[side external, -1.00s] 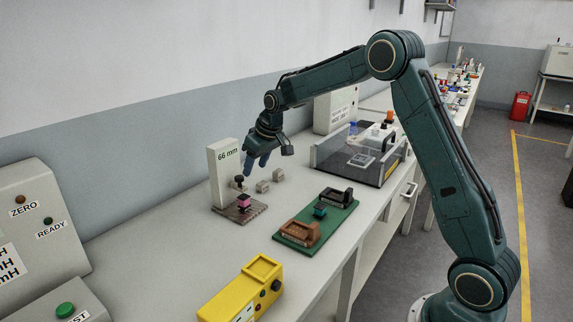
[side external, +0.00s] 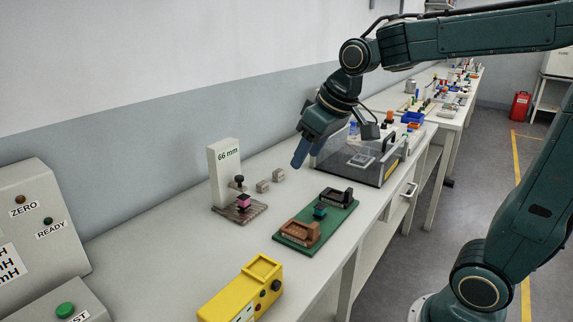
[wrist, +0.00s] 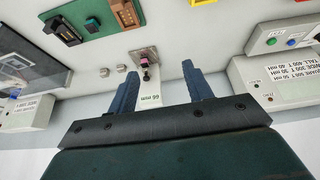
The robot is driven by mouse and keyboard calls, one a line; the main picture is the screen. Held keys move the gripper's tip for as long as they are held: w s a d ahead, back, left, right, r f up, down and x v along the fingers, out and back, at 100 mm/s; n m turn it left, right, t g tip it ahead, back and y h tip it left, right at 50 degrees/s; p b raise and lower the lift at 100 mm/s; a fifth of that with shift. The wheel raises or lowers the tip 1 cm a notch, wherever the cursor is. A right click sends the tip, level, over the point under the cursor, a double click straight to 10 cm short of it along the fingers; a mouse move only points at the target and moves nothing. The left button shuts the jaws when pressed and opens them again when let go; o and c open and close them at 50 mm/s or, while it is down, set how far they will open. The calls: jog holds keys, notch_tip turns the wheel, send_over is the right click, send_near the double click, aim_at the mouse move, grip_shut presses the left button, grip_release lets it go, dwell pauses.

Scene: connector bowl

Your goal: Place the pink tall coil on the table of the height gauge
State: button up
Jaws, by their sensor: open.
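The pink coil (side external: 243,201) sits on the table (side external: 229,211) of the height gauge (side external: 223,172), under the gauge's dark plunger. The gauge display reads 66 mm. In the wrist view the pink coil (wrist: 143,60) shows on the gauge table between my fingers in the picture, some distance beyond them. My gripper (side external: 302,152) is open and empty, raised to the right of the gauge and near the clear-walled box. Both fingers of my gripper (wrist: 160,88) show apart in the wrist view.
A green board (side external: 297,236) with brown and black holders and a teal block lies right of the gauge. Small grey blocks (side external: 270,182) stand behind. A clear-walled box (side external: 362,158) holds a scale. A yellow device (side external: 243,291) is in front. Bench between is clear.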

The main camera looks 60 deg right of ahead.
jog(key=s+a+f, duration=0.1)
jog(key=s, duration=0.7)
jog(key=s+a+f, duration=0.1)
jog(key=s+f, duration=0.1)
jog(key=s, duration=0.6)
jog(key=shift+a, duration=0.3)
